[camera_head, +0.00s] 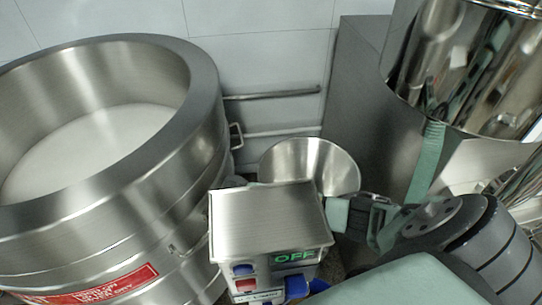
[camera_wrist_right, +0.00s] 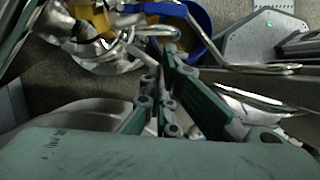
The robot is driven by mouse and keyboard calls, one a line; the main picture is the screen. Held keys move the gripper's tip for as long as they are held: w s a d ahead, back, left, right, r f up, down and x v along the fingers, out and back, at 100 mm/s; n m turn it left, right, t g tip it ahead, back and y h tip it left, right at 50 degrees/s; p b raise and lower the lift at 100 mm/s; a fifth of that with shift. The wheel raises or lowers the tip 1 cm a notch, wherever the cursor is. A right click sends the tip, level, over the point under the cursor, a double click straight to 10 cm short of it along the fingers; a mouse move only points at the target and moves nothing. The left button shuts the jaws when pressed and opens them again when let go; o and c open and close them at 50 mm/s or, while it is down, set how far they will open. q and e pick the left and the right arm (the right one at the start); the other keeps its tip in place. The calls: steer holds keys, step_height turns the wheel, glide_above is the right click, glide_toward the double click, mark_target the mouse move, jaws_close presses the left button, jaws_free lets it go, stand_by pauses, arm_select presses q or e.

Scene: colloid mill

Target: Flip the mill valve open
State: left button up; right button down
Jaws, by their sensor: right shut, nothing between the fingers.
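The mill's steel hopper (camera_head: 310,165) stands behind a steel control box (camera_head: 268,215) with a green "OFF" display (camera_head: 295,256). I cannot pick out the valve with certainty; the box hides the mill's lower part in the head view. In the right wrist view, bent steel rods (camera_wrist_right: 225,66) and shiny steel fittings (camera_wrist_right: 95,50) lie around the fingertips. My right gripper (camera_head: 345,212) reaches in from the right, close to the hopper and the box's right side. Its fingers (camera_wrist_right: 163,75) are shut and empty in the wrist view. My left gripper is not in view.
A large steel vat (camera_head: 205,105) with white contents fills the left. A shiny steel vessel (camera_head: 465,70) stands at the upper right. A blue container (camera_wrist_right: 205,30) lies beyond my fingers. Rails (camera_head: 275,95) run along the tiled wall. Room around the box is tight.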

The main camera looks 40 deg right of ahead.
steer(key=s+d+x, duration=0.1)
steer(key=x, duration=0.7)
steer(key=shift+d+r, duration=0.2)
steer(key=shift+r, duration=0.05)
steer(key=shift+s, duration=0.1)
steer(key=s+n+p, duration=0.1)
steer(key=p, duration=0.2)
steer(key=s+d+n+t+p, duration=0.1)
steer(key=s+n+p, duration=0.1)
steer(key=shift+s+d+h+p, duration=0.15)
steer(key=shift+h+p, duration=0.15)
steer(key=shift+p, duration=0.1)
steer(key=shift+r, duration=0.1)
steer(key=v, duration=1.2)
